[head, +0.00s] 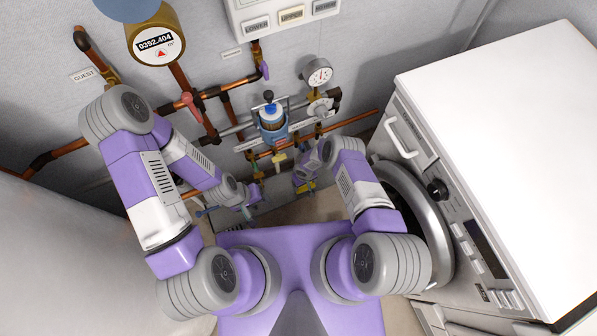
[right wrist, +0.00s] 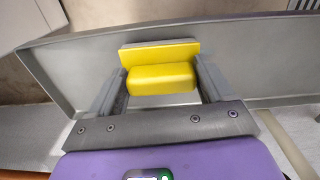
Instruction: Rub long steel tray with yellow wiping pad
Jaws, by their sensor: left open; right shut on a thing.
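The yellow wiping pad (right wrist: 160,76) is a yellow block with a flat plate, held between the two fingers of my right gripper (right wrist: 158,82). In the right wrist view the long steel tray (right wrist: 265,70) is grey with a raised rim and stretches across behind the pad. The pad lies in front of its inner face; I cannot tell whether they touch. In the head view my right gripper (head: 305,187) is low in the middle with a bit of yellow at it. My left gripper (head: 248,205) is open, to its left.
A white washing machine (head: 500,130) with a round door stands on the right. Copper pipes (head: 215,92), a gauge (head: 317,72) and a blue-topped filter (head: 271,118) are on the wall ahead. A large pale rounded surface (head: 70,260) fills the lower left.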

